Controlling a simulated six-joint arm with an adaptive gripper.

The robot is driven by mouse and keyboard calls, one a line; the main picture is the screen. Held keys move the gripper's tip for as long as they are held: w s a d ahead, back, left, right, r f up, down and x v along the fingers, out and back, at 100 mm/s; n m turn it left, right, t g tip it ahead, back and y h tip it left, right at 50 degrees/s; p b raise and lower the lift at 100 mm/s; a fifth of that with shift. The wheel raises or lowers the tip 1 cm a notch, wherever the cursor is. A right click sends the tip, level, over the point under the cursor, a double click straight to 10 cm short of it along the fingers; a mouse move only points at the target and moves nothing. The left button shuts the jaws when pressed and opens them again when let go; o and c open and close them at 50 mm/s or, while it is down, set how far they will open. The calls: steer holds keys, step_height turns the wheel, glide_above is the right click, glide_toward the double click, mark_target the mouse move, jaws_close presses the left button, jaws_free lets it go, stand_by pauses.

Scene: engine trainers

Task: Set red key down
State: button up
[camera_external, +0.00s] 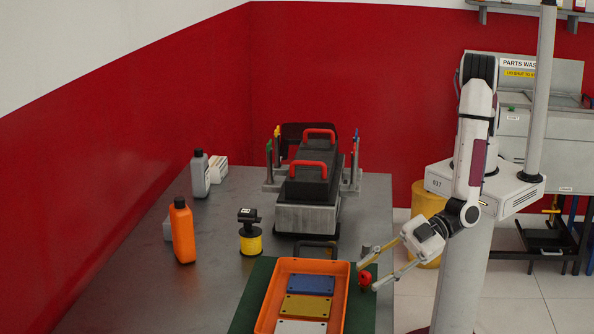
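A small red piece (365,278), which looks like the red key, is at the right rim of the orange tray (347,287), over or on the green mat (364,315). My gripper (368,275) reaches in from the right, low over the table's right edge. The lower fingertip appears to touch the piece. I cannot tell whether the fingers grip it or whether it rests on the mat.
The tray holds blue (310,284), yellow (306,307) and white (300,327) plates. Behind it stands a dark engine block with red handles (308,168). An orange bottle (182,232), a grey bottle (200,175) and a yellow-black canister (250,238) stand left. The front left table is clear.

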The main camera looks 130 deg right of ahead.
steer(key=shift+w+d+f, duration=0.1)
steer(key=shift+w+f, duration=0.15)
steer(key=shift+w, duration=0.4)
steer(key=c, duration=0.7)
steer(key=shift+c, duration=0.5)
steer(key=shift+c, duration=0.5)
step_height(320, 180, up, 10)
